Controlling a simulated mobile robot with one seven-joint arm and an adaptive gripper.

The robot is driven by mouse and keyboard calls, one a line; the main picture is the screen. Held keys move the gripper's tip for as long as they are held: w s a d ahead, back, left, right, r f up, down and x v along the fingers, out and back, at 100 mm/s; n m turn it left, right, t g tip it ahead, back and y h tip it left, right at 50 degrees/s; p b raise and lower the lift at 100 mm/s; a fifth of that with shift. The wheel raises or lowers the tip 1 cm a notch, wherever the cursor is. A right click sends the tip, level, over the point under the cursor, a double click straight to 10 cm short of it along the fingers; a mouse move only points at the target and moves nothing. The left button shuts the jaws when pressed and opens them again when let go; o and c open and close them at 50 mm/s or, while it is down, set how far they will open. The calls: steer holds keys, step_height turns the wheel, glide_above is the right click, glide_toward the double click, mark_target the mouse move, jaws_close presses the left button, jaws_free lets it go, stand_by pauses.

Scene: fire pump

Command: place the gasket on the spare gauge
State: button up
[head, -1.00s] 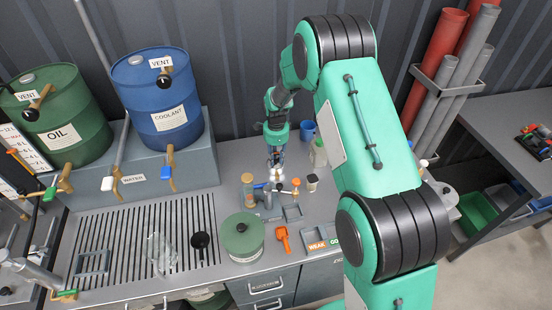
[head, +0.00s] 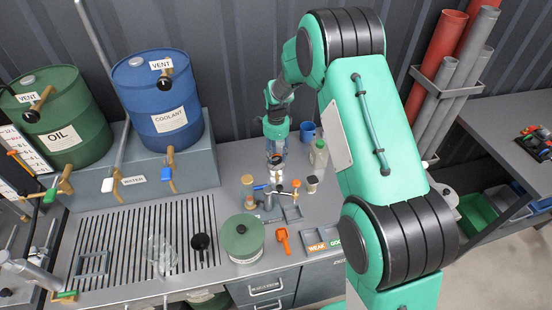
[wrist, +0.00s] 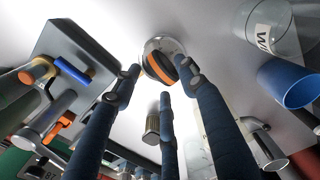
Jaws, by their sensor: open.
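My gripper (head: 275,161) hangs over the bench behind the valve assembly; its blue fingers (wrist: 162,88) are spread apart in the wrist view. Near the fingertips is a round silvery piece (wrist: 164,43), which looks like the spare gauge. A black and orange ring-like piece (wrist: 159,67), possibly the gasket, overlaps its front and looks tilted. Nothing is clearly clamped between the fingers. I cannot tell whether the ring is seated on the silvery piece or only rests against it. In the head view both are too small to separate under the gripper.
The valve assembly (head: 268,203) with blue and orange handles stands in front of my gripper. A blue cup (head: 308,131), a clear bottle (head: 319,154) and a small dark cup (head: 312,184) stand to the right. A green round container (head: 242,236) and an orange tool (head: 283,240) are nearer the front.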

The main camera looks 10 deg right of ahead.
step_height(320, 180, up, 8)
steer(key=shift+r, duration=0.2)
steer(key=shift+r, duration=0.1)
stand_by(0.7)
step_height(320, 180, up, 15)
steer(key=n+t, duration=0.1)
steer(key=n, duration=0.3)
glide_above(276, 156)
steer(key=s, duration=0.8)
steer(key=s+r+n+t, duration=0.2)
steer(key=s+r+n, duration=0.2)
steer(key=s+r, duration=0.55)
steer(key=s+r+n+t, duration=0.1)
steer(key=s+r+n, duration=0.2)
steer(key=s, duration=1)
steer(key=s+d+r+n+t, duration=0.1)
steer(key=s+n, duration=0.6)
steer(key=s, duration=0.7)
steer(key=shift+s+r+t, duration=0.3)
steer(key=shift+r, duration=0.6)
steer(key=shift+f, duration=0.1)
